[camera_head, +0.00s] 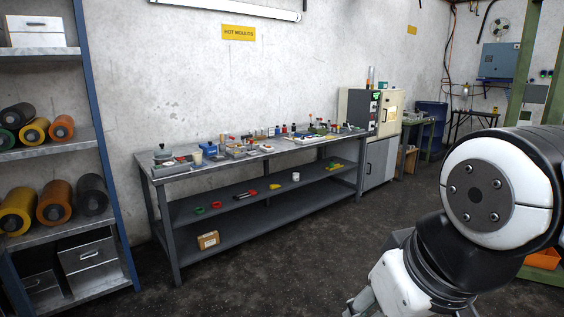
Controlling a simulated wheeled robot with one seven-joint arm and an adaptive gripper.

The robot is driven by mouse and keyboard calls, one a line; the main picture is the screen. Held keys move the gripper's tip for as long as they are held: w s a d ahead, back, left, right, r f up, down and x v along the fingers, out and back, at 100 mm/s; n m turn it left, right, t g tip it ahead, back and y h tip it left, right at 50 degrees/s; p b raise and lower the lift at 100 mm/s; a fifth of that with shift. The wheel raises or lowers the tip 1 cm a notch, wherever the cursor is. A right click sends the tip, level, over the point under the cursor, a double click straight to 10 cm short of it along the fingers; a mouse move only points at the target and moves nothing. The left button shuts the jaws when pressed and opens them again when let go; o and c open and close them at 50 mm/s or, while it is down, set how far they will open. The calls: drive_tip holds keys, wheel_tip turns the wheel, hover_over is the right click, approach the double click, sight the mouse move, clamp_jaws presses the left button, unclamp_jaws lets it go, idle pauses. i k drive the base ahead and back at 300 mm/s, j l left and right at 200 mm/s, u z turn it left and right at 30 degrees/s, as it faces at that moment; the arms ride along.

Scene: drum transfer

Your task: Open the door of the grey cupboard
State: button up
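The grey cupboard (379,162) stands on the floor at the far right end of the long workbench, below a beige oven-like machine (388,110). Its front door looks shut. My arm fills the lower right of the view, well nearer to the camera than the cupboard. My gripper's fingers do not show clearly; the arm runs out at the bottom edge of the picture.
A grey workbench (182,171) with many small items and a lower shelf runs along the wall. A blue-framed rack (105,150) with coloured rolls stands at left. A blue drum (432,110) and a green-topped table (417,122) stand beyond the cupboard. Dark floor (290,255) before the bench is clear.

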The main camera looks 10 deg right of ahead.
sight(376, 153)
drive_tip(key=i+l+z, duration=0.55)
drive_tip(key=i+z, duration=0.65)
drive_tip(key=i, duration=3.5)
drive_tip(key=i+u, duration=0.1)
drive_tip(key=i, duration=0.35)
drive_tip(key=i+l+u, duration=0.15)
drive_tip(key=i, duration=0.35)
drive_tip(key=i+u, duration=0.1)
drive_tip(key=i, duration=0.35)
drive_tip(key=i+l+u, duration=0.1)
drive_tip(key=i+l, duration=0.15)
drive_tip(key=i, duration=0.2)
drive_tip(key=i+l+u, duration=0.3)
drive_tip(key=i+u, duration=0.15)
drive_tip(key=i+l+u, duration=0.45)
drive_tip(key=i+l, duration=0.1)
drive_tip(key=i, duration=0.05)
